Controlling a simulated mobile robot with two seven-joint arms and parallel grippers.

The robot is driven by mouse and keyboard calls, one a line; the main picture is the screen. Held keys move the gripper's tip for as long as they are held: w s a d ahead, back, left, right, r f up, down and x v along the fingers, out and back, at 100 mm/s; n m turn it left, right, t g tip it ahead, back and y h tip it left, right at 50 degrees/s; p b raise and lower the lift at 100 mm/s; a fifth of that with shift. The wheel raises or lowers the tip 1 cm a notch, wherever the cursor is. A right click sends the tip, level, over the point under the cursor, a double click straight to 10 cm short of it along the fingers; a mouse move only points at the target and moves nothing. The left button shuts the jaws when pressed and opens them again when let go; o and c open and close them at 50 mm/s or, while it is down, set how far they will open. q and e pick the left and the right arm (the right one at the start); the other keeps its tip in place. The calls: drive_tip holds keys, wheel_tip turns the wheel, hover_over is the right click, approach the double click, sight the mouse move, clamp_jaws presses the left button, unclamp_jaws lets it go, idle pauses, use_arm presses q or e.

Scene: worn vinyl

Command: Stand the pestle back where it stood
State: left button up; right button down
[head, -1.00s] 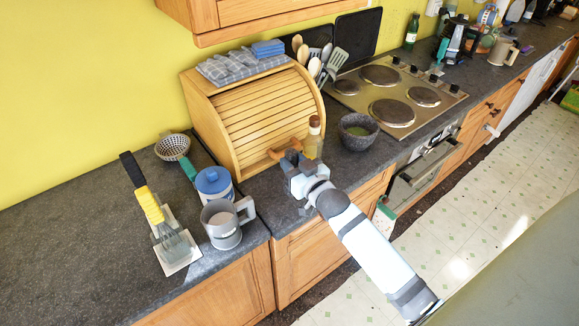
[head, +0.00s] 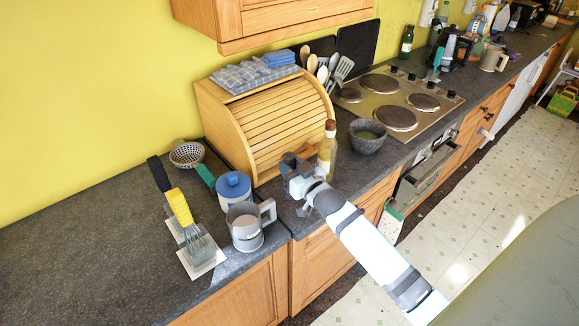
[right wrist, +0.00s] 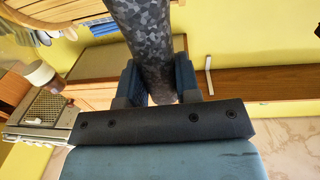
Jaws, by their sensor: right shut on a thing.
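My right gripper (head: 290,163) is over the counter in front of the roll-top bread bin, just left of the oil bottle. In the right wrist view (right wrist: 160,88) its two fingers are closed on the dark grey, speckled stone pestle (right wrist: 145,38). The pestle extends away from the fingers and out of the top of that view. In the head view I cannot make out the pestle clearly against the gripper. The dark stone mortar (head: 367,146) stands right of the bottle, with something green inside. My left gripper is not in view.
The oil bottle (head: 327,160) stands close beside my gripper. The bread bin (head: 285,120) is behind it. The hob (head: 400,95) lies right.

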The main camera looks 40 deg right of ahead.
drive_tip(key=shift+r, duration=0.1)
drive_tip(key=shift+p, duration=0.35)
wheel_tip(320, 180, down, 2)
drive_tip(key=shift+f+b, duration=0.1)
drive_tip(key=shift+b, duration=0.65)
drive_tip(key=shift+f+b, duration=0.9)
drive_tip(key=shift+f, duration=1)
